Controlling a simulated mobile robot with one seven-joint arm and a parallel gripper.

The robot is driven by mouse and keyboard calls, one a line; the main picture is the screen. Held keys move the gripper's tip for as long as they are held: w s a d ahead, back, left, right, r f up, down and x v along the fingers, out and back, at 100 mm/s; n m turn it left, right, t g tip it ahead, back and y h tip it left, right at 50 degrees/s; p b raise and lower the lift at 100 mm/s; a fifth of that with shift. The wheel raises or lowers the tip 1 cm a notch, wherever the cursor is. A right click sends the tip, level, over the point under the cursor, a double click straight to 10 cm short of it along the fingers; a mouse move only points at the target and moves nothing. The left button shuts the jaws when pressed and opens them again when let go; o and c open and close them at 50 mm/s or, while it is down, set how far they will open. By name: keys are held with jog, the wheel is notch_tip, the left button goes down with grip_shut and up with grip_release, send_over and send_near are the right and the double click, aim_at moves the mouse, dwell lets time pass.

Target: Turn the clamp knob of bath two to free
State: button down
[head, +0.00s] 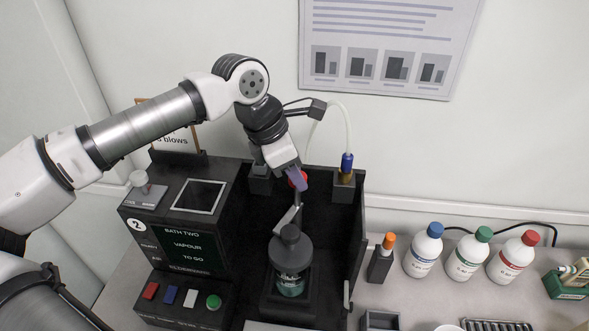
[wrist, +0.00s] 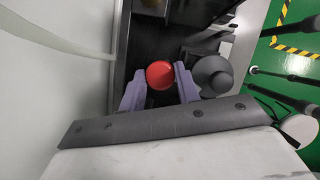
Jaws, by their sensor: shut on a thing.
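Bath two is the dark unit marked 2, with a screen (head: 187,246) reading "BATH TWO", "VAPOUR", "TO GO". A red round knob (wrist: 159,74) shows between the two lavender fingers of my gripper (wrist: 160,82) in the wrist view. The fingers are shut on it, one on each side. In the head view my gripper (head: 296,180) reaches down to the back of the bay, and a little of the red knob (head: 304,177) shows behind the fingers. A grey-topped vessel (head: 291,258) with teal contents stands in front of and below the knob.
Capped bottles (head: 468,255) stand on the bench at right.

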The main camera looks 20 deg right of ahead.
jog(key=shift+m, duration=0.3)
jog(key=m+g+b, duration=0.1)
jog(key=m+b, duration=0.1)
jog(key=shift+w+f+m, duration=0.1)
jog(key=shift+f+m, duration=0.05)
jog(key=shift+m, duration=0.15)
jog(key=m+b, duration=0.1)
jog(key=m+g+b, duration=0.1)
jog(key=m, duration=0.1)
jog(key=shift+w+d+m+g+y, duration=0.1)
jog(key=shift+m+g+y, duration=0.2)
jog(key=m+y, duration=0.1)
jog(key=m, duration=0.2)
jog(key=m+g+y+b, duration=0.1)
jog(key=m, duration=0.2)
jog(key=shift+w+m+b, duration=0.1)
jog(key=shift+m+b, duration=0.2)
jog(key=shift+r+g, duration=0.2)
jog(key=shift+g, duration=0.1)
jog(key=c, duration=1)
grip_release()
